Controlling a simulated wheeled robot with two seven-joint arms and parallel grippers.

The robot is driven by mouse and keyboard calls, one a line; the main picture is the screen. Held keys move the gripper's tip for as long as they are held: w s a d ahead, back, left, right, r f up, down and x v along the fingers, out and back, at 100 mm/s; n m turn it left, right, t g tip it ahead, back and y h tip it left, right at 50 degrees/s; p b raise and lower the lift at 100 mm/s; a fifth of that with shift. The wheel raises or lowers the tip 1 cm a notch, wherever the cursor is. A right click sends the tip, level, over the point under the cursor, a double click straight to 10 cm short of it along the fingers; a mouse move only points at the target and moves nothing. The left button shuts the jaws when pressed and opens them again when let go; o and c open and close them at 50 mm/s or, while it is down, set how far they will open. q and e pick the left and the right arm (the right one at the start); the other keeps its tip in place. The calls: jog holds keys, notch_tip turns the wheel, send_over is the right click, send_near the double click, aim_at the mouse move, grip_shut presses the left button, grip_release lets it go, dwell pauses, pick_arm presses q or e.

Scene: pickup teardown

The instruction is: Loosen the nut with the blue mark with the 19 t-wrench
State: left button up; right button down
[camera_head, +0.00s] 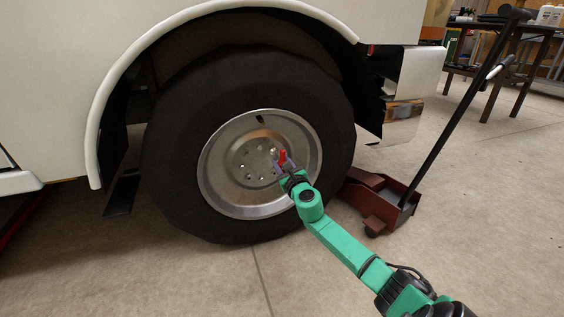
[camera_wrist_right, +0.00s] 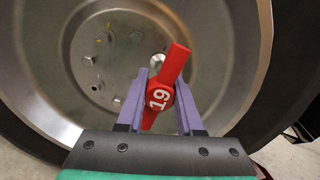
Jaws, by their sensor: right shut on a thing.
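The red t-wrench (camera_wrist_right: 158,96), marked 19, is between the purple fingers of my right gripper (camera_wrist_right: 161,82). Its handle is tilted in the right wrist view, and its socket end is hidden behind it. In the head view the wrench (camera_head: 283,157) is in front of the right side of the wheel hub; I cannot tell whether it touches a nut. Several nuts (camera_wrist_right: 135,37) ring the hub, some with small yellowish marks beside them (camera_wrist_right: 98,88). My left gripper is not in view.
The wheel's black tyre (camera_head: 180,150) and steel rim (camera_head: 222,190) sit under the white fender (camera_head: 100,110). A dark red floor jack (camera_head: 378,203) with a long black handle stands right of the wheel. A table (camera_head: 500,40) is far right. The front floor is clear.

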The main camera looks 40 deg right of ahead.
jog(key=shift+d+r, duration=0.1)
jog(key=shift+r, duration=0.2)
jog(key=shift+m, duration=0.3)
jog(key=shift+s+a+f, duration=0.15)
jog(key=shift+a, duration=0.05)
jog(key=shift+s+a, duration=0.2)
jog(key=shift+s, duration=0.35)
jog(key=shift+s+f, duration=0.15)
jog(key=shift+s, duration=0.05)
